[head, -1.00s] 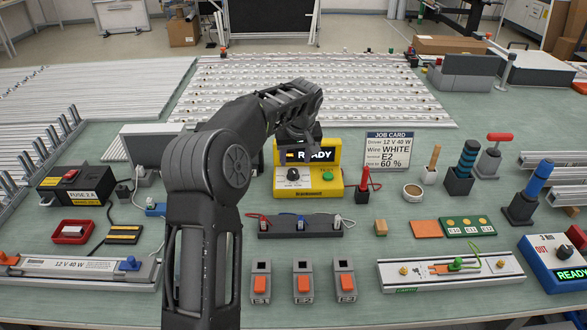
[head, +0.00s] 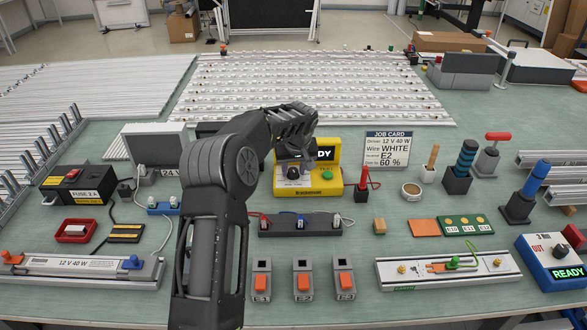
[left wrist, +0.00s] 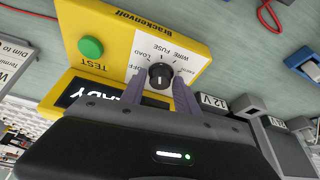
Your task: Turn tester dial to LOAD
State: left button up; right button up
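The yellow tester (head: 322,189) stands mid-table with a green TEST button (head: 327,174) and a dark screen reading READY, partly covered by my arm. Its black round dial (left wrist: 160,76) sits on a white panel in the left wrist view, with labels such as OFF, LOAD, WIRE and FUSE around it. I cannot tell surely which label the dial points to. My left gripper (left wrist: 160,86) is at the dial, one finger on each side. The fingers look apart, with slight gaps beside the dial; contact is unclear. My right gripper is not in view.
A job card (head: 388,149) stands behind and right of the tester. A red-topped probe (head: 362,183) stands close on its right. A dark connector block (head: 299,225) with leads lies in front. Open green tabletop lies between the tools.

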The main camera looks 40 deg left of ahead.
pick_arm(q)
grip_shut()
jog(key=shift+f, duration=0.1)
dwell(0.4)
jog(key=shift+w+n+g+b, duration=0.1)
jog(key=shift+n+g+b, duration=0.2)
jog(key=shift+n+b, duration=0.55)
jog(key=shift+d+n+y, duration=0.1)
jog(key=shift+n+y, duration=0.2)
jog(key=shift+n, duration=0.45)
jog(key=shift+w+n+g, duration=0.1)
jog(key=shift+n+g, duration=0.4)
jog(key=shift+n, duration=0.3)
jog(key=shift+n+g+y+p, duration=0.3)
jog(key=shift+n+g+p, duration=0.4)
jog(key=shift+n, duration=0.8)
jog(key=shift+w, duration=0.1)
jog(key=shift+o, duration=1.7)
grip_release()
